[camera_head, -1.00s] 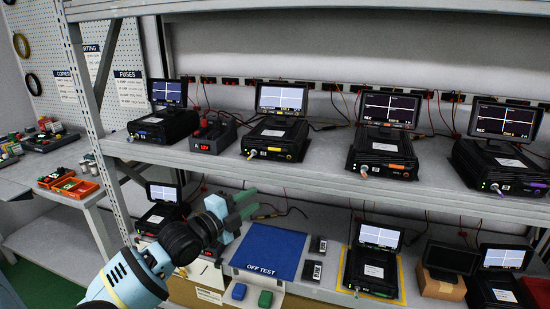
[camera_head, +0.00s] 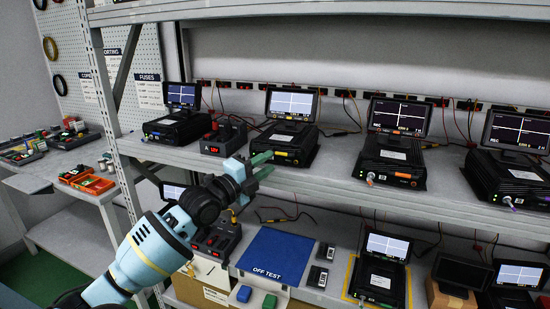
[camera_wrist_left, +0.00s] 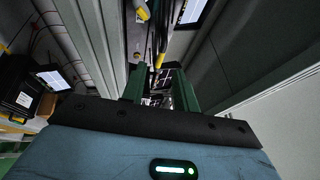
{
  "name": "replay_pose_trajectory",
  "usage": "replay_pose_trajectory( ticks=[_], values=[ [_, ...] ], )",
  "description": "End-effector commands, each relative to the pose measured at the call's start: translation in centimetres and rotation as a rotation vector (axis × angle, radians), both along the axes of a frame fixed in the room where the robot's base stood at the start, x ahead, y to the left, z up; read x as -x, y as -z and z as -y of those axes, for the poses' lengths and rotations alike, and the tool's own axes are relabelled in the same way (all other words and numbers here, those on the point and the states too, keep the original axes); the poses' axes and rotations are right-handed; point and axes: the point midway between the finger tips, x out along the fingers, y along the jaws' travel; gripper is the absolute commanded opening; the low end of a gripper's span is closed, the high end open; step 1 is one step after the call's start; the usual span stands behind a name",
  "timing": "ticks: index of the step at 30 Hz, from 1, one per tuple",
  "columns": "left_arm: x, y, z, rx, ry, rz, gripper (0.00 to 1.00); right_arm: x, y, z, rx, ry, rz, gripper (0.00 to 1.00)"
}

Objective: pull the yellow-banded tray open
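The yellow-banded tray (camera_head: 303,150) is a black unit on the upper shelf, with a small yellow strip on its front and a raised lit screen (camera_head: 291,104). It looks pushed in, in line with its neighbours. My left gripper (camera_head: 264,166) is in front of its lower left front, at the shelf edge, with the two green fingers apart and nothing visibly held. The fingers hide part of the tray's left front corner. In the left wrist view the open fingers (camera_wrist_left: 160,88) frame a dark gap, with a yellow piece beyond that I cannot identify. My right gripper is not in view.
Similar black units stand alongside: blue-banded (camera_head: 177,128) at left, orange-banded (camera_head: 390,160) and purple-banded (camera_head: 508,178) at right. A box with a red display (camera_head: 222,138) sits close left. Below are a blue OFF TEST mat (camera_head: 273,252) and more units. The upper shelf's front edge (camera_head: 330,187) runs beneath.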

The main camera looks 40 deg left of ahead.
Motion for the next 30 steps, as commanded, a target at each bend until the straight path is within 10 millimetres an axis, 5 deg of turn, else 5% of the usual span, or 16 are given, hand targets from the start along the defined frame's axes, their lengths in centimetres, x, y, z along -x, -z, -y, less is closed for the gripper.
replay_pose_trajectory(
  ticks=[9,21,30],
  values=[
    [-3.3,-0.6,0.6,0.002,0.001,0.001,0.30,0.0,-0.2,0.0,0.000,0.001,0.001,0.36],
    [-3.9,-0.6,0.7,0.000,0.001,-0.001,0.30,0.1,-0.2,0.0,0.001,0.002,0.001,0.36],
    [-3.9,-0.6,0.7,0.000,0.001,-0.001,0.00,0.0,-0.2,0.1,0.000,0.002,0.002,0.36]
  ],
)
